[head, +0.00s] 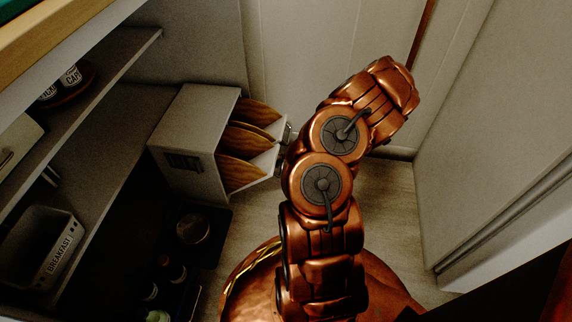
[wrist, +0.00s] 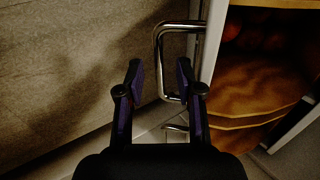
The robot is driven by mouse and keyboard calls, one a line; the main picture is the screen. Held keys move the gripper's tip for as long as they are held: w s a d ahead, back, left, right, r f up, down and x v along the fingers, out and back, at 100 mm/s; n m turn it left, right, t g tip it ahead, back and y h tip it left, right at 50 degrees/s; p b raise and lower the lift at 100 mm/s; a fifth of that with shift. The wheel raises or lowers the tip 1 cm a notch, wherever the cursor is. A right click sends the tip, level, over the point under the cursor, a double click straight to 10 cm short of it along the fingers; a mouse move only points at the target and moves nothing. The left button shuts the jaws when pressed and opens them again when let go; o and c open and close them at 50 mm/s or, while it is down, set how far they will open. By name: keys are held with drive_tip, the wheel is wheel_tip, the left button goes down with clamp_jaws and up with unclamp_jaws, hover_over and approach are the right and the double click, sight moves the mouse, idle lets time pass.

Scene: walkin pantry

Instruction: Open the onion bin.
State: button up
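A pale grey bin unit (head: 190,135) stands left of my arm in the head view, with several curved wood-coloured panels showing at its right side. I cannot read a label that marks the onion bin. In the wrist view, a metal bar handle (wrist: 158,60) is fixed to a pale front panel edge (wrist: 211,40). Right of that edge is a wood-coloured bin interior (wrist: 255,75) with dim reddish round shapes (wrist: 232,31) at the back. My gripper (wrist: 160,72) is open, its fingers apart on either side of the handle's bar. Contact is unclear. The head view hides the gripper behind my arm.
Dark low storage with bottles (head: 172,268) is below. A pale wall panel (head: 500,130) stands on the right. Bare floor (head: 385,195) shows between the wall and the unit.

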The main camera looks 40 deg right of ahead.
drive_tip(key=v, duration=1.2)
idle(0.6)
drive_tip(key=a+r+n+g+p, duration=0.1)
drive_tip(key=a+r+n+p, duration=0.1)
drive_tip(key=a+r+p, duration=0.8)
drive_tip(key=w+a+r+n+g+y+p, duration=0.15)
drive_tip(key=a+r+n+p, duration=0.35)
drive_tip(key=r, duration=0.9)
drive_tip(key=a+r+g+h+p, duration=0.15)
drive_tip(key=a+r+p, duration=0.35)
drive_tip(key=a+r, duration=0.55)
drive_tip(key=s+a+r+n+g+h+p, duration=0.1)
drive_tip(key=s+a+r+p, duration=0.1)
drive_tip(key=s+r+p, duration=0.5)
drive_tip(key=s+a+r+n+g+h+p, duration=0.1)
drive_tip(key=s+a+r+p, duration=0.2)
drive_tip(key=s+r+p, duration=0.4)
drive_tip(key=s+a+r+n+g+h+p, duration=0.1)
drive_tip(key=s+r+p, duration=0.6)
drive_tip(key=r, duration=1.2)
drive_tip(key=a+n+p, duration=0.1)
drive_tip(key=a+p, duration=0.1)
drive_tip(key=p, duration=0.1)
drive_tip(key=shift+r+h, duration=0.2)
drive_tip(key=shift+h, duration=0.1)
